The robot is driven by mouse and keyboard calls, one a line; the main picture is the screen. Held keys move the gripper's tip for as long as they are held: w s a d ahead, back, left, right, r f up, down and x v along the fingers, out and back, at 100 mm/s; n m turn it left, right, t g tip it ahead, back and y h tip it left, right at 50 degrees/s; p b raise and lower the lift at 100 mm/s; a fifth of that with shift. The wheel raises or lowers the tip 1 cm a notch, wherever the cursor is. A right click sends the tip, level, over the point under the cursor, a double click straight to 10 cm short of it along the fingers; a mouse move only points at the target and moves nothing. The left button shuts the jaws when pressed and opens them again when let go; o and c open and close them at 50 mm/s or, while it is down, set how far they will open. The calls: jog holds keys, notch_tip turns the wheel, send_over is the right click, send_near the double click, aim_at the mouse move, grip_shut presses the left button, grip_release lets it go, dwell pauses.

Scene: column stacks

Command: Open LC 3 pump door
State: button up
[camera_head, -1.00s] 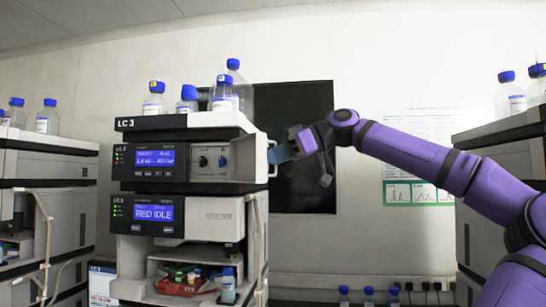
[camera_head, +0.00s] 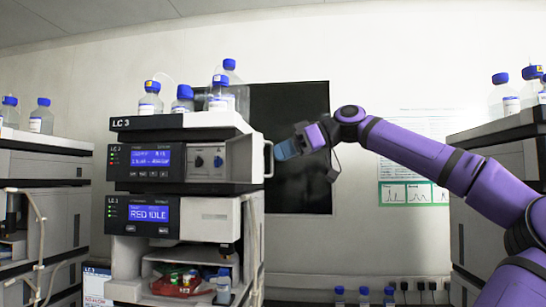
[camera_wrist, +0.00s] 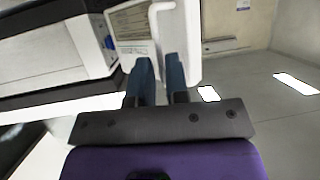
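The LC 3 stack (camera_head: 150,124) stands left of centre in the head view. The white door (camera_wrist: 181,35) lies just beyond the fingertips.
Blue-capped bottles (camera_head: 184,99) stand on top of the stack. A dark wall screen (camera_head: 300,190) is behind my gripper. Other instrument stacks stand at the left (camera_head: 45,170) and right (camera_head: 500,155). Open air lies between the LC 3 stack and the right stack.

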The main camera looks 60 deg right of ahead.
jog(key=v, duration=0.8)
dwell(0.4)
